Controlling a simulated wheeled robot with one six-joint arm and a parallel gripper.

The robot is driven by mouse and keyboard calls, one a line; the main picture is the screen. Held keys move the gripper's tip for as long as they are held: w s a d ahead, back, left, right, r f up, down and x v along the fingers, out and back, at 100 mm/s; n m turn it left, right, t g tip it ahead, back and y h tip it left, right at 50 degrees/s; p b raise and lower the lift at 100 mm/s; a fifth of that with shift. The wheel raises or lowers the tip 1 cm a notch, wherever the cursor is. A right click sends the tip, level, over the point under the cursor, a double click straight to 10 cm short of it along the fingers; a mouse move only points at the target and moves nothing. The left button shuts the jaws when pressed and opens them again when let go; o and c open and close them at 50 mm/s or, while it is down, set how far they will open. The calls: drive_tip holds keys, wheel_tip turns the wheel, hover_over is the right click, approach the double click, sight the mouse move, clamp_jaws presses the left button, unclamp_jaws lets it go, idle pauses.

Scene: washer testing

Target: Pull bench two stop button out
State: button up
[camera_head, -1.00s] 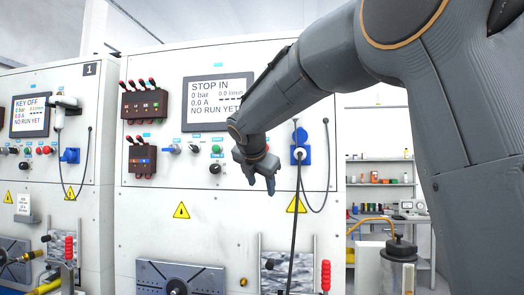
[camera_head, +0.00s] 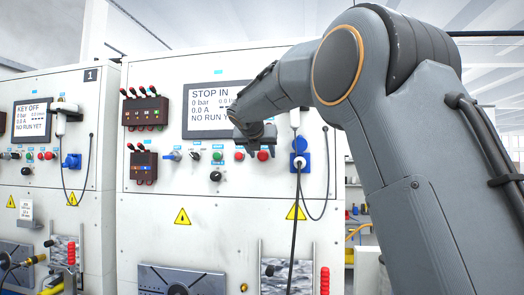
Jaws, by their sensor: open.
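The nearer bench, to the right of the bench marked 1, has a screen (camera_head: 208,112) reading "STOP IN", 0 bar, 0.0 A and "NO RUN YET". Its control row holds a green button (camera_head: 217,156), a red button (camera_head: 239,156) and another red button (camera_head: 263,155) further right. I cannot tell from their labels which red one is the stop button. My gripper (camera_head: 256,146) is open and empty, in front of the panel just above the two red buttons. My arm and gripper cover the right part of the screen. I cannot tell whether a finger touches a button.
A blue socket (camera_head: 300,162) with a plug and hanging cable is just right of the red buttons. Dark red switch boxes (camera_head: 145,112) are at the left. The bench marked 1 (camera_head: 90,75) stands further left. The panel below the controls is mostly clear.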

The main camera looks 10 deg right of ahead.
drive_tip(key=shift+w, duration=0.15)
clamp_jaws()
drive_tip(key=shift+s+a+p, duration=0.2)
drive_tip(key=shift+s+p, duration=0.15)
drive_tip(key=shift+s, duration=0.2)
drive_tip(key=shift+f, duration=0.15)
unclamp_jaws()
drive_tip(key=shift+s, duration=0.1)
drive_tip(key=b+v, duration=0.2)
drive_tip(key=v, duration=0.5)
drive_tip(key=shift+s+r+b, duration=0.25)
drive_tip(key=shift+b, duration=0.15)
